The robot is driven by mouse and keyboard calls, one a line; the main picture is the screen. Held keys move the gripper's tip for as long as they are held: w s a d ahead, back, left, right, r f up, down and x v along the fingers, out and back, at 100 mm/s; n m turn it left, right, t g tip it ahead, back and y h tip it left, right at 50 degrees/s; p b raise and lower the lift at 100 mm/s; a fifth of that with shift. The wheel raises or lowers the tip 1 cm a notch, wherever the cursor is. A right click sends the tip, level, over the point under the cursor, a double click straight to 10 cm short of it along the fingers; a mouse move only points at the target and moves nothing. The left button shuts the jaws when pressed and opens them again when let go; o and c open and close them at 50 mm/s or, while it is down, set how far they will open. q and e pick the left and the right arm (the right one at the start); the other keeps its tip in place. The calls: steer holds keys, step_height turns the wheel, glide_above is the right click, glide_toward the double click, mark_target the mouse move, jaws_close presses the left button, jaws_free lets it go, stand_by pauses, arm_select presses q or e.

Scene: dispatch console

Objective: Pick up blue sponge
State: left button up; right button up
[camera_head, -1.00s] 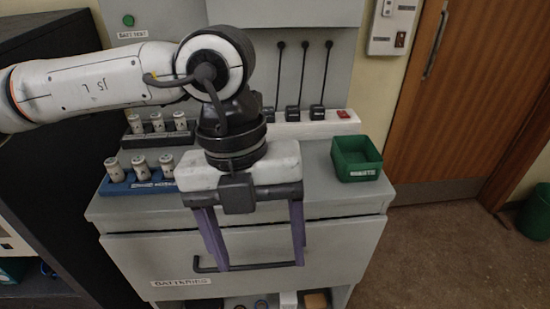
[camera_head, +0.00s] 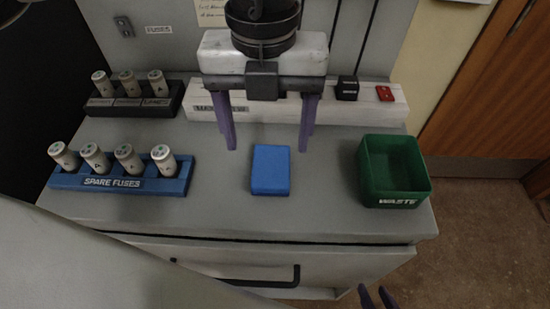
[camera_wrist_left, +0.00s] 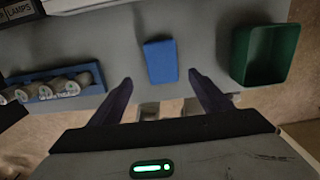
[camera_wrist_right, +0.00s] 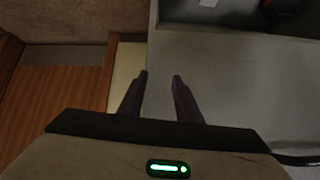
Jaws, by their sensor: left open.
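The blue sponge (camera_head: 270,171) lies flat on the grey console top, between the spare fuses rack and the green waste bin. My left gripper (camera_head: 267,146) is open and empty, with purple fingers pointing down, above the counter around the sponge's far end in the head view. In the left wrist view the sponge (camera_wrist_left: 160,62) shows ahead, centred between the open fingertips (camera_wrist_left: 160,78). It is not gripped. My right gripper (camera_head: 376,296) shows only its fingertips at the bottom edge, in front of the console. In the right wrist view its fingers (camera_wrist_right: 160,77) are apart with nothing between them.
The blue spare fuses rack (camera_head: 70,181) with several fuses stands left, a black rack (camera_head: 172,108) behind it. The green waste bin (camera_head: 395,170) stands right. A white strip (camera_head: 370,114) with switches runs along the back. A drawer handle (camera_head: 297,277) sticks out in front.

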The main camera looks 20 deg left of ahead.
mark_target(271, 168)
arm_select(q)
step_height(271, 168, down, 3)
steer(key=shift+s+r+b, duration=0.1)
steer(key=shift+b, duration=0.3)
steer(key=f+b, duration=0.1)
steer(key=f, duration=0.4)
steer(key=shift+d, duration=0.2)
steer(key=shift+w, duration=0.2)
steer(key=c, duration=1.1)
arm_select(e)
steer(key=shift+a+f, duration=0.2)
steer(key=shift+f, duration=0.95)
